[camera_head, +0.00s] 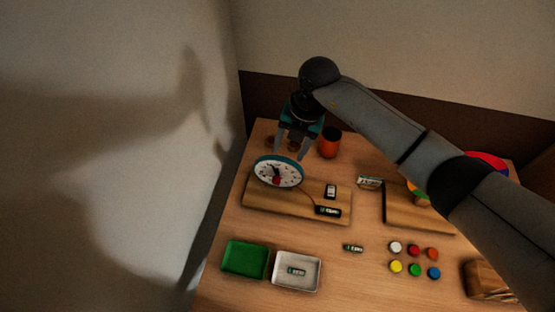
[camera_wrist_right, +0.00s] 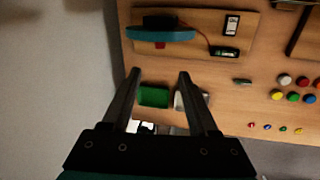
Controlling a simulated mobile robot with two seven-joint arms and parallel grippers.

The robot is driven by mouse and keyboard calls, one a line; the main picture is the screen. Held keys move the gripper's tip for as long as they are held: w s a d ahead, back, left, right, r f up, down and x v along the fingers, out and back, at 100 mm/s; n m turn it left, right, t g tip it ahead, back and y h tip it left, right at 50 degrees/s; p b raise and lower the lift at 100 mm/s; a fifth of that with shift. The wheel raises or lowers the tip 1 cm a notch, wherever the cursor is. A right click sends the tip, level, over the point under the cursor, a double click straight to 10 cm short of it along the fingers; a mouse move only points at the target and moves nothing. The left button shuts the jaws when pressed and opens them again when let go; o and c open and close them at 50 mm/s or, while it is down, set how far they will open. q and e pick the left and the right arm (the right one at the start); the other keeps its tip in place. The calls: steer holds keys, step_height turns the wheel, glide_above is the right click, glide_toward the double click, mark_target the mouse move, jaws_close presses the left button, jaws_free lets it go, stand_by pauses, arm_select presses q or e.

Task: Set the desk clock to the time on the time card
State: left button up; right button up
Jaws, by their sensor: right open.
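The desk clock (camera_head: 290,180) has a teal rim, a white face and dark hands, with a red part low on its face. It stands tilted on a wooden board (camera_head: 270,208); its time is too small to read surely. In the right wrist view the clock (camera_wrist_right: 175,36) shows nearly edge-on. A small printed card (camera_head: 369,182), possibly the time card, is right of the board; its print is unreadable. My right gripper (camera_head: 292,150) is open and empty, above and behind the clock; its fingers (camera_wrist_right: 160,75) show nothing between them nearby. My left gripper is out of view.
A wire runs from the clock to a battery holder (camera_head: 328,211); a switch-like piece (camera_head: 330,191) is near. An orange cup (camera_head: 330,143) stands behind. Green (camera_head: 231,270) and white (camera_head: 309,285) trays, a loose battery (camera_head: 353,248) and several coloured discs (camera_head: 414,269) are in front.

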mark_target(277, 180)
steer(key=a+f+b, duration=0.1)
steer(key=f, duration=0.3)
steer(key=a+f+b, duration=0.1)
steer(key=f, duration=0.4)
steer(key=f+b, duration=0.1)
steer(key=f, duration=0.4)
steer(key=shift+w+a, duration=0.35)
steer(key=shift+a, duration=0.05)
steer(key=shift+a+f+b, duration=0.1)
steer(key=shift+f+b, duration=0.2)
steer(key=shift+f, duration=0.15)
jaws_close()
